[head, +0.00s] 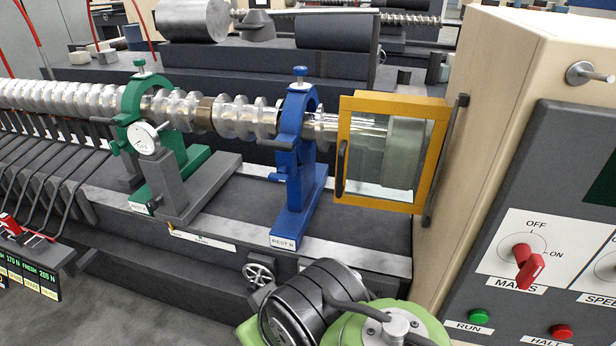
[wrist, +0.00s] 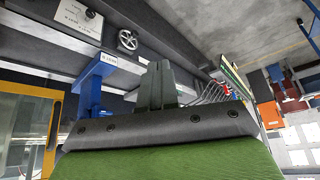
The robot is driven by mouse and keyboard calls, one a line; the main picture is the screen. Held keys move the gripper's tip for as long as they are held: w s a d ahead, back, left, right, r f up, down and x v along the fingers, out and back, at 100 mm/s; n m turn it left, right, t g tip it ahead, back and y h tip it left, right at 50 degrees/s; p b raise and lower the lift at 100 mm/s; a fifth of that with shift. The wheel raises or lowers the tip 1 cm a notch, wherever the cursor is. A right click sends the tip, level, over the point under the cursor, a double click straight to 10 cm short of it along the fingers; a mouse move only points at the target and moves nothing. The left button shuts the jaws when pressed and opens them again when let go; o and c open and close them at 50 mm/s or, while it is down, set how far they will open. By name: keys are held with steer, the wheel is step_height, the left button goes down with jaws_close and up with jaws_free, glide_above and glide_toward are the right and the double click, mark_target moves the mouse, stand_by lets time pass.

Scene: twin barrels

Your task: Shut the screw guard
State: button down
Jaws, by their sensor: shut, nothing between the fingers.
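The screw guard (head: 378,98) is a yellow frame with a clear pane, at the right of the machine in the head view. A dark upright handle (head: 342,170) is on its left side, and a dark rod (head: 445,160) runs along its right side by the cabinet. The screw's end and a grey block show through the pane. I cannot tell how far the guard is swung. Its yellow frame (wrist: 53,125) also shows at the left of the wrist view. My gripper (wrist: 164,85) has its dark fingers together and empty, apart from the guard. In the head view its fingers are hidden.
A blue rest (head: 290,150) stands just left of the guard, and a green rest (head: 135,110) with a dial gauge stands farther left. A beige cabinet (head: 480,110) with a switch panel is close on the right. A small handwheel (head: 259,273) is on the machine's front.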

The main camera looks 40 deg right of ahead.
steer(key=w+d+r+m+h+p, duration=0.1)
steer(key=w+d+m, duration=0.5)
steer(key=w+m, duration=0.1)
steer(key=m+t+h+p, duration=0.1)
steer(key=m+t+h, duration=0.2)
steer(key=m, duration=1.2)
glide_toward(340, 195)
step_height(340, 195, down, 4)
steer(key=w, duration=0.1)
steer(key=w+d, duration=0.1)
steer(key=w+p, duration=0.1)
steer(key=shift+w+d+f, duration=0.1)
steer(key=shift+w+d, duration=0.15)
steer(key=shift+d, duration=0.05)
steer(key=shift+w+d, duration=0.15)
steer(key=shift+w, duration=0.1)
